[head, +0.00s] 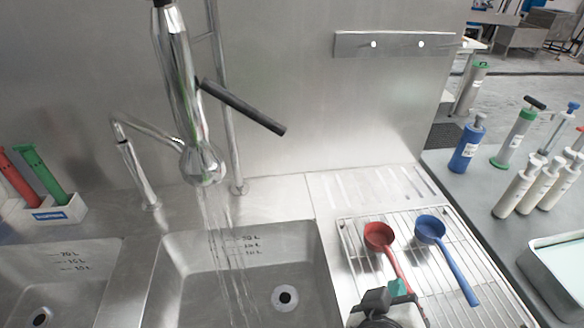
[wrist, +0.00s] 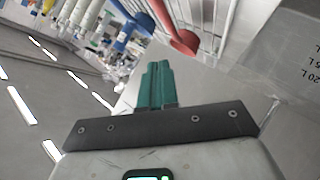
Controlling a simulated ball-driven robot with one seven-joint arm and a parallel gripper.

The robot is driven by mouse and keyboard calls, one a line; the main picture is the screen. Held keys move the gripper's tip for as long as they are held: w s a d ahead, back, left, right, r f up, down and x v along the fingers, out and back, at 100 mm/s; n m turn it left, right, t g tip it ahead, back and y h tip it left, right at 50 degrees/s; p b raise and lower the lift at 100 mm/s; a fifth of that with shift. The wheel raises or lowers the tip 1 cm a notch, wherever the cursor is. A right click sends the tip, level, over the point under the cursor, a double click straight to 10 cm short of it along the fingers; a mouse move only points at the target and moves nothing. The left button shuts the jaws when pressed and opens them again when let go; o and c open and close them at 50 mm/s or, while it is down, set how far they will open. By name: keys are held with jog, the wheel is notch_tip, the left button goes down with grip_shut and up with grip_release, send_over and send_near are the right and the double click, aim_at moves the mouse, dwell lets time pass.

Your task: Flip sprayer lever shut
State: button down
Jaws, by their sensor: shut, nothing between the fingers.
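The chrome sprayer (head: 178,75) hangs over the middle sink, and water streams down from its round head (head: 204,165). Its black lever (head: 243,106) sticks out to the right, sloping down away from the sprayer body. My gripper (head: 398,287) is low at the right in the head view, in front of the drying rack and well away from the lever. Its green fingers also show in the wrist view (wrist: 156,84), pressed together and empty. The sprayer and lever are not seen in the wrist view.
A red ladle (head: 379,236) and a blue ladle (head: 430,229) lie on the wire rack (head: 352,250) beside my gripper. The sink (head: 190,262) is empty except for falling water. A thin curved faucet (head: 125,150) stands left of the sprayer. Bottles and pumps stand at the right.

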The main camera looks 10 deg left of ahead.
jog(key=s+a+r+n+t+b, duration=0.1)
jog(key=a+r+n+t+b, duration=0.3)
jog(key=a+r, duration=0.6)
jog(key=t+y+b, duration=0.1)
jog(key=t+y, duration=0.1)
jog(key=t, duration=0.6)
send_near(257, 120)
jog(key=shift+m+g, duration=0.3)
jog(key=p+x, duration=0.3)
jog(key=x, duration=0.2)
jog(key=shift+r, duration=0.25)
jog(key=shift+x, duration=0.75)
jog(key=shift+f, duration=0.1)
